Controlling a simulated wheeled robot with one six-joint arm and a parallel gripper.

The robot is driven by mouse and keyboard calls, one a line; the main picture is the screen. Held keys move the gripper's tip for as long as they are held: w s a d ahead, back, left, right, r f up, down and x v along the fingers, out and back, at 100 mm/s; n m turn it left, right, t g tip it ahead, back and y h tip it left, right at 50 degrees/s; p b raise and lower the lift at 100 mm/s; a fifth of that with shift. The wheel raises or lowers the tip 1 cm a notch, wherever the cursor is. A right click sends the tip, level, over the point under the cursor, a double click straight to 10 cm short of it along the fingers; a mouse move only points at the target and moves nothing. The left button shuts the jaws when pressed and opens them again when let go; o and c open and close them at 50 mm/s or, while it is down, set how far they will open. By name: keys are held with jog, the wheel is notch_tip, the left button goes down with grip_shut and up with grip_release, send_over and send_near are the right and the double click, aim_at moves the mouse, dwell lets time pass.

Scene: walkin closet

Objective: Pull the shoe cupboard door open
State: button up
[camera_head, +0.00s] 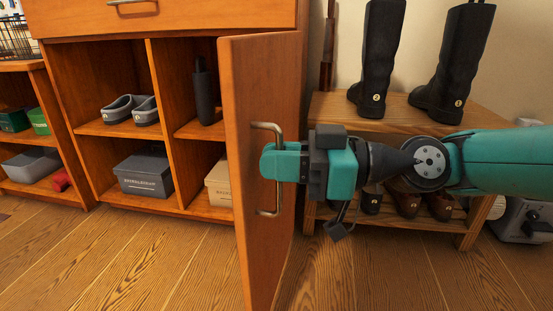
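The shoe cupboard (140,170) is an orange-brown wooden unit with compartments, seen on the left and middle. Its door (255,75) stands swung well out from the front, seen nearly edge-on, with the inside showing shoes and boxes. A metal bar handle (268,212) is on the door's outer face. My gripper (272,161) reaches in from the right, with its teal fingers at the middle of the handle. The fingers overlap the bar, and the bar's middle is hidden behind them. Whether they are closed tightly on it cannot be made out.
A wooden bench rack (400,125) with black boots (450,75) on top and shoes below stands close behind my arm. A grey device (525,222) sits at the far right. Low shelving with a grey bin (30,165) is at the left. The wooden floor before the cupboard is clear.

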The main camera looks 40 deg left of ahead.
jog(key=shift+o, duration=0.2)
notch_tip(320, 180, up, 20)
jog(key=p, duration=1.2)
jog(key=shift+s, duration=0.1)
